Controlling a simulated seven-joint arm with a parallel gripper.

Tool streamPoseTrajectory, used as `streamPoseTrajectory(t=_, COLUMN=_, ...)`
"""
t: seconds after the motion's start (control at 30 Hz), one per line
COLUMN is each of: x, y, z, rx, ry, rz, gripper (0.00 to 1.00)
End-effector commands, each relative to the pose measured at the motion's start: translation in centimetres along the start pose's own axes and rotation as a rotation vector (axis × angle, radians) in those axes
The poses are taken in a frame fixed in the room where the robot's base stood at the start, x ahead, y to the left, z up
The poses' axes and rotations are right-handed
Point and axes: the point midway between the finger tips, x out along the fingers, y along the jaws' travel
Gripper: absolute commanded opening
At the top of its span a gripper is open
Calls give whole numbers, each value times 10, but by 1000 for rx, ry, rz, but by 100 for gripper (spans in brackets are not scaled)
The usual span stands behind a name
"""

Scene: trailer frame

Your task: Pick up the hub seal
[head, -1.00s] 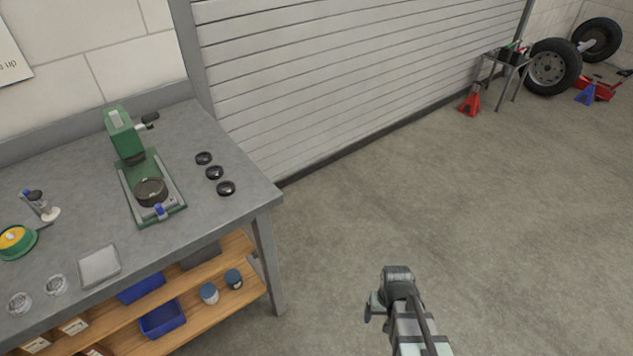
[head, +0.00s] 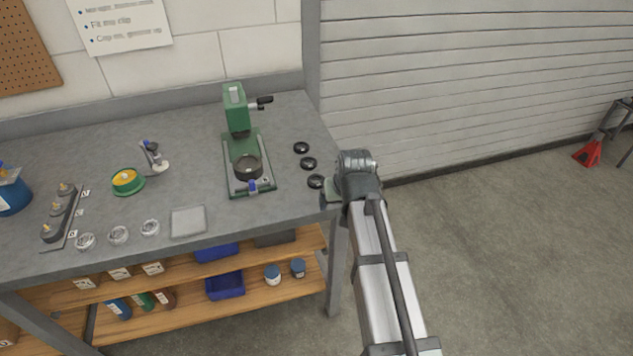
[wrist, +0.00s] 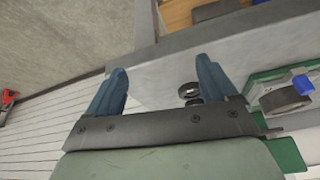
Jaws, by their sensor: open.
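Three small black rings, which look like the hub seals, lie in a row near the right end of the grey workbench (head: 190,110). They are the back ring (head: 301,148), the middle ring (head: 308,163) and the front ring (head: 316,181). My gripper (wrist: 160,64) is open and empty, its blue fingers spread above the bench edge. In the wrist view a black ring (wrist: 188,90) shows beside the right finger, with another partly hidden below it. In the head view my arm's end is just right of the front ring; the fingertips are hard to make out.
A green press (head: 240,115) with a dark ring on its base stands left of the seals. A grey square tray (head: 188,222), a green-and-yellow round part (head: 127,181) and several clear round items lie further left. A wooden shelf (head: 180,315) runs underneath. Open floor lies right.

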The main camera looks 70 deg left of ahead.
Motion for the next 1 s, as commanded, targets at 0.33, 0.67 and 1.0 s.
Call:
streamPoseTrajectory(t=0.33, x=-76, y=-30, z=-108, rx=-83, ry=77, rz=-35, gripper=86)
streamPoseTrajectory(t=0.67, x=-67, y=-35, z=-104, rx=-210, ry=-5, rz=-62, gripper=86)
streamPoseTrajectory(t=1.0, x=-17, y=-38, z=-105, rx=-216, ry=-5, rz=-62, gripper=86)
